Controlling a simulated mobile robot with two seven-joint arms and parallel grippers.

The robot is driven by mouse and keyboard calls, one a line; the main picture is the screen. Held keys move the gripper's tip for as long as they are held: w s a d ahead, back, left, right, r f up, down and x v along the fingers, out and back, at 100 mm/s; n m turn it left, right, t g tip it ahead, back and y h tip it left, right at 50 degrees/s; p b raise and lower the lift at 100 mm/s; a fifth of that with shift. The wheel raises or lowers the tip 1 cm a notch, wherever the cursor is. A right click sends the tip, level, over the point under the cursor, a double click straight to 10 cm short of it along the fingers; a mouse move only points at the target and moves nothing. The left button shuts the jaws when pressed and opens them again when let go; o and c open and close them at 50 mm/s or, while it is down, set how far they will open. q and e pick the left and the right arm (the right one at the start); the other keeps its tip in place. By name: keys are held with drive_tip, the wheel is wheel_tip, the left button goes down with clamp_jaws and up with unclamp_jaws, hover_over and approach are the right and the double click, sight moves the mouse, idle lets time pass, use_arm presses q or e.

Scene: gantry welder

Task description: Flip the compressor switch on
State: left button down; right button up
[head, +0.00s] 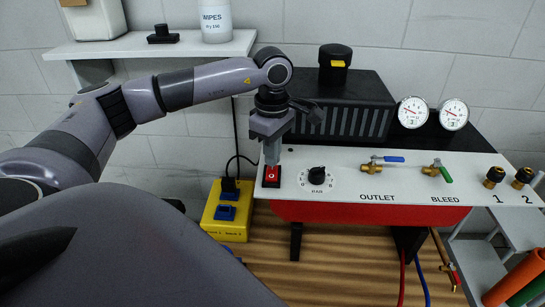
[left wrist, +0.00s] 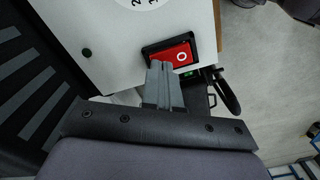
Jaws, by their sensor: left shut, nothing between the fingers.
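The compressor switch (head: 272,176) is a red rocker with a white circle mark in a black frame, at the left end of the white panel (head: 345,187). It also shows in the left wrist view (left wrist: 181,54), with a small green part at its lower edge. My left gripper (head: 271,160) points down with its fingers together and empty. Its fingertips (left wrist: 158,66) are at the switch's upper edge in the head view; whether they touch it I cannot tell. My right gripper is out of view.
A black dial (head: 317,176) sits right of the switch, then outlet (head: 378,163) and bleed (head: 437,170) valves. Two gauges (head: 413,112) and the black compressor housing (head: 345,95) stand behind. A yellow power box (head: 227,211) is below left. A shelf (head: 155,45) is at upper left.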

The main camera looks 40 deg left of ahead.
use_arm(q)
drive_tip(key=shift+r+p, duration=1.9)
drive_tip(key=shift+r, duration=0.9)
